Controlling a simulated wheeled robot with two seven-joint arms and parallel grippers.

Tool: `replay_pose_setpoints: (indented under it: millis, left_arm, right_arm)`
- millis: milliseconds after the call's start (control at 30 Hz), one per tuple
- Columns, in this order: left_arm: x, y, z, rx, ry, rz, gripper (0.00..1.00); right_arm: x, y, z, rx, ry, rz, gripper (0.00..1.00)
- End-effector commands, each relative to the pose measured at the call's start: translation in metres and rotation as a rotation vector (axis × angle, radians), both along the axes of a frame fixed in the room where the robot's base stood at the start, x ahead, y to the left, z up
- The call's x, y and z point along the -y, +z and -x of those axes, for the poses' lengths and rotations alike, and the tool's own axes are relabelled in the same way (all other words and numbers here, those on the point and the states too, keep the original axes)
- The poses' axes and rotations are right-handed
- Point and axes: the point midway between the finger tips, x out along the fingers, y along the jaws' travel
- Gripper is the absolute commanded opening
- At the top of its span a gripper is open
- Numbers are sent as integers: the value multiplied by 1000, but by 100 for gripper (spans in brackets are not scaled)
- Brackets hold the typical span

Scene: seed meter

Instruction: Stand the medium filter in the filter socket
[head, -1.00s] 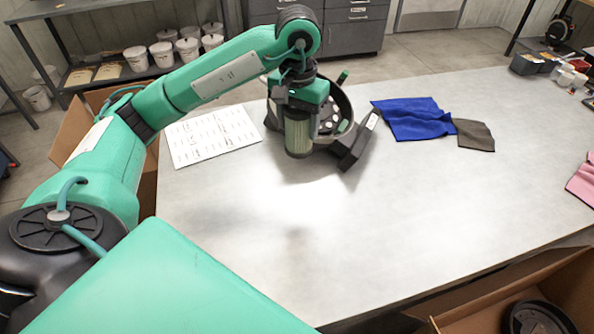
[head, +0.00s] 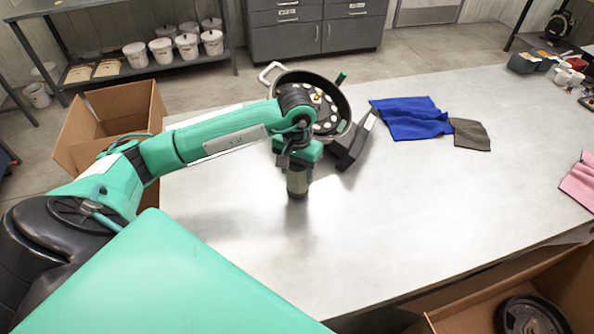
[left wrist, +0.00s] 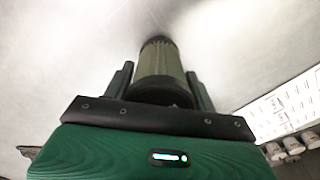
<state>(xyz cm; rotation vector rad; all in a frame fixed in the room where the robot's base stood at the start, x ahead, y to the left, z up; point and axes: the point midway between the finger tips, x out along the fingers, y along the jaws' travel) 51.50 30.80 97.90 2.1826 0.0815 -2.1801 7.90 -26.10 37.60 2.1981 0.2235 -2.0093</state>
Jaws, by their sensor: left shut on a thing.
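My left gripper (head: 299,172) is shut on the filter (head: 297,184), a pleated olive-green cylinder with dark ends. It holds the filter roughly upright over the table, in front of the seed meter (head: 342,103). In the left wrist view the filter (left wrist: 158,62) sits between the two dark fingers, its far end pointing at the bare tabletop. Whether its lower end touches the table is hard to tell. I cannot make out the filter socket for certain; my arm hides part of the seed meter. My right gripper is not in view.
The grey table (head: 420,220) is clear at the front and middle. A blue cloth (head: 410,118) and a grey-brown cloth (head: 470,133) lie right of the seed meter. A pink cloth (head: 580,182) lies at the right edge. Cardboard boxes stand at left (head: 130,100) and lower right (head: 560,275).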

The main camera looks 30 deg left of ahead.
Motion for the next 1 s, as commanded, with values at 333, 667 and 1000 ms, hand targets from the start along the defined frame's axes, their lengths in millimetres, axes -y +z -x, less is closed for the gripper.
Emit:
replay_pose_setpoints:
  millis: [333, 667, 1000]
  left_arm:
    - [0, -14, 0, 0, 1, -1, 32]
    - [0, -16, 0, 0, 1, -1, 79]
    - [0, -12, 0, -1, 1, -1, 79]
  right_arm:
    - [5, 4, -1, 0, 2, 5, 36]
    - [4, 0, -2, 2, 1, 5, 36]
    - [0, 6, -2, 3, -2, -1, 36]
